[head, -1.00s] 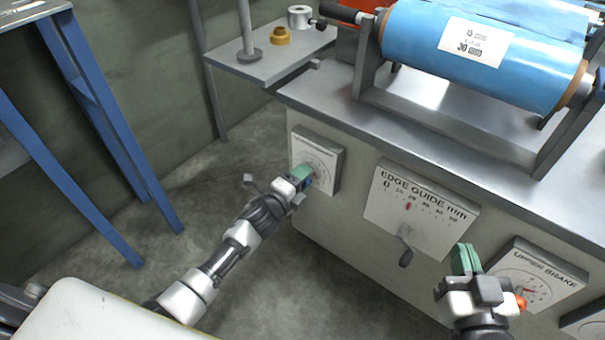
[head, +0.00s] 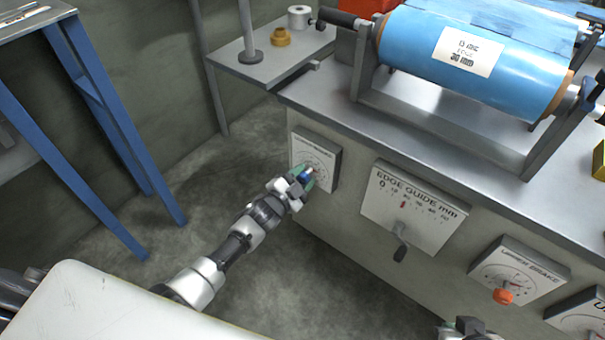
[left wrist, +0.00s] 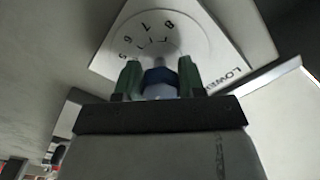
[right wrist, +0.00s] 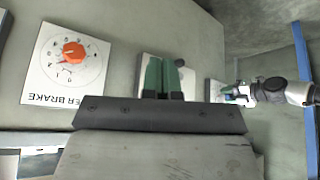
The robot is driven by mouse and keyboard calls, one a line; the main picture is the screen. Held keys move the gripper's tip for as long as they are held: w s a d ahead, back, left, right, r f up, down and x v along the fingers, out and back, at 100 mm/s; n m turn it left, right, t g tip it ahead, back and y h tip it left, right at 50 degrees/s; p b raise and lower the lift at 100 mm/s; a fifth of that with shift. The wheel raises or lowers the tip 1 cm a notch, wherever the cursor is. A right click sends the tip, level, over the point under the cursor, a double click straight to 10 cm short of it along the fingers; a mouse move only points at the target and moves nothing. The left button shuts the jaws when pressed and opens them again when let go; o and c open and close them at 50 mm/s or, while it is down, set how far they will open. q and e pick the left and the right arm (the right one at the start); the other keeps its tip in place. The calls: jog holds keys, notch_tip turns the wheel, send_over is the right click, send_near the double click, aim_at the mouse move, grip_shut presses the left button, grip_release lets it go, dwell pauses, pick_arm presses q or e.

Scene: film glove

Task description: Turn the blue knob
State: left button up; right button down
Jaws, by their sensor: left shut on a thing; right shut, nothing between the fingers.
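The blue knob (left wrist: 160,77) sits on a white dial plate with numbers (left wrist: 190,30), lettered "LOWE..." in the left wrist view. In the head view the dial plate (head: 316,150) is at the left end of the machine's front. My left gripper (head: 305,178) is shut on the blue knob, with one green finger on each side of it. My right gripper (right wrist: 164,78) is shut and empty, off the panel in the right wrist view. In the head view only a bit of the right arm shows at the bottom edge.
The edge guide panel (head: 440,222) with its small lever (head: 400,242) is right of the dial. The upper brake dial (head: 530,282) with an orange knob (head: 502,296) is further right. A blue roll (head: 420,50) lies on top. Open floor (head: 270,290) is below.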

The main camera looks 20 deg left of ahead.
pick_arm(q)
jog(key=shift+n, duration=0.7)
pick_arm(e)
jog(key=shift+s+d+f+g, duration=0.1)
jog(key=shift+s+d+g, duration=0.05)
jog(key=shift+s+g, duration=0.25)
jog(key=shift+s+d+f+g, duration=0.1)
jog(key=shift+s+g, duration=0.2)
jog(key=shift+s, duration=0.2)
pick_arm(q)
jog(key=shift+f, duration=0.1)
jog(key=o, duration=0.9)
jog(key=shift+s, duration=0.1)
jog(key=shift+s+a+p, duration=0.15)
jog(key=shift+s+p, duration=0.15)
jog(key=shift+p, duration=0.05)
jog(key=p+v, duration=0.1)
jog(key=v, duration=0.2)
jog(key=p, duration=0.1)
send_near(299, 180)
jog(key=shift+w, duration=0.15)
pick_arm(e)
jog(key=shift+s+d+r+g+h, duration=0.15)
jog(key=shift+s+r+g, duration=0.15)
jog(key=shift+s, duration=0.1)
jog(key=shift+s+d+r+g+h, duration=0.1)
jog(key=shift+s+r+g+h, duration=0.1)
jog(key=shift+s+g, duration=0.15)
